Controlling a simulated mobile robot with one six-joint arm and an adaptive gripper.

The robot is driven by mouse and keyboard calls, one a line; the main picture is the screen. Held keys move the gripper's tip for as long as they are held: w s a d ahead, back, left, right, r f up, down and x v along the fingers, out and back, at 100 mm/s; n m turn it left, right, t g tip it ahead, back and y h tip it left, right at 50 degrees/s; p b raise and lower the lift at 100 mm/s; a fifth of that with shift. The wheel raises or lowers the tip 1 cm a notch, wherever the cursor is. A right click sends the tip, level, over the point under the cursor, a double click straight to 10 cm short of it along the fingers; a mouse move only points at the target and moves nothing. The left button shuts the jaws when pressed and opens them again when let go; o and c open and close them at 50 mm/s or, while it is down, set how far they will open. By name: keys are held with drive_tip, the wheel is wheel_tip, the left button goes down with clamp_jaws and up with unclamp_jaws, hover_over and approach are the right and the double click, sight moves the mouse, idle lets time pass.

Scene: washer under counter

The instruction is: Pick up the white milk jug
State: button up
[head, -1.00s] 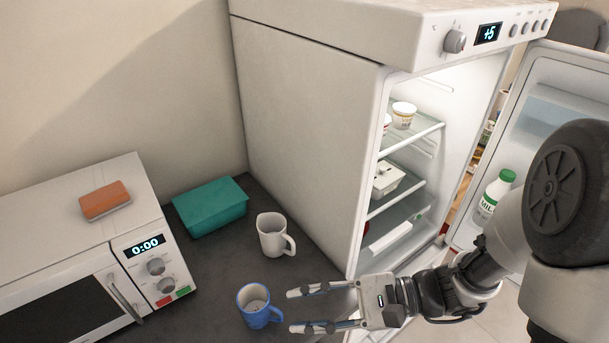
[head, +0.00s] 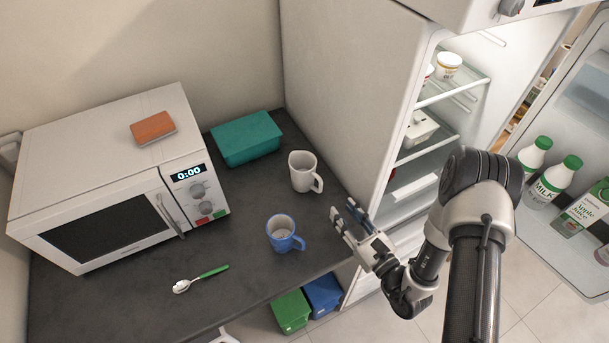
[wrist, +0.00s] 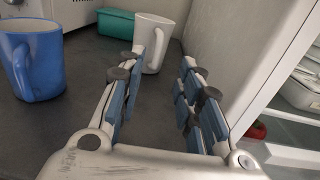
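The white jug (head: 303,172), with a handle on its right side, stands upright on the dark counter near the fridge's side. My gripper (head: 346,215) is open and empty at the counter's right edge, in front and right of the jug and apart from it. In the wrist view, the jug (wrist: 155,32) stands beyond my left finger, which hides part of its lower body. The space between my fingers (wrist: 170,65) is empty there.
A blue mug (head: 285,234) stands left of my gripper and in front of the jug. A teal box (head: 246,138) lies behind the jug, and a microwave (head: 110,180) stands left. The open fridge (head: 345,70) is at right. A spoon (head: 201,279) lies on the counter.

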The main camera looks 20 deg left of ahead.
sight(322, 184)
drive_tip(key=b+x, duration=0.1)
drive_tip(key=x, duration=1.1)
drive_tip(key=shift+s+r, duration=0.1)
drive_tip(key=shift+c, duration=0.5)
clamp_jaws()
